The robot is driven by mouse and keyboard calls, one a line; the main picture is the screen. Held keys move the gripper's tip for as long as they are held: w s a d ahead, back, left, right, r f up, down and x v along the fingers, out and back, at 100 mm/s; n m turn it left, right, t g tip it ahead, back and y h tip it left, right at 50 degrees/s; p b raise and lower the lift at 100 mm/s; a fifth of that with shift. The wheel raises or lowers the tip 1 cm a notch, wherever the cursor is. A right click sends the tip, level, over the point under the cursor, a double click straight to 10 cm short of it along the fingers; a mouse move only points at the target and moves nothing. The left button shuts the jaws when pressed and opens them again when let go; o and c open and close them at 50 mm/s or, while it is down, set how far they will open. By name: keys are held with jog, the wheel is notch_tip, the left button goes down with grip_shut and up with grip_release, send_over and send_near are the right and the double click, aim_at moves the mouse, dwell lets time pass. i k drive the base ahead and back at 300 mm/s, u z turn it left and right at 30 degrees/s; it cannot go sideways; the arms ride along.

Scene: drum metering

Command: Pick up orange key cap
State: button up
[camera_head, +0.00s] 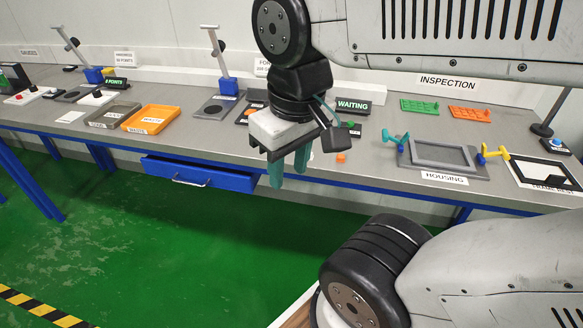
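A small orange block (341,157), which looks like the orange key cap, sits on the grey bench near its front edge. My gripper (289,168) has two teal fingers pointing down, with a gap between them and nothing visible in it. It hangs in front of the bench edge, to the left of the orange block in the picture. The fingers look apart from the block, and the block is not covered by them.
Behind the block stands a green WAITING sign (353,106). A grey housing fixture (441,156) with teal and yellow clamps lies to the right, with green (420,106) and orange (469,114) panels behind. An orange tray (152,119) lies left. A blue drawer (200,174) hangs under the bench.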

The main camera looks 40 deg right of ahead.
aim_at(341, 158)
jog(key=u, duration=1.15)
jog(key=i, duration=2.25)
jog(key=z, duration=3.2)
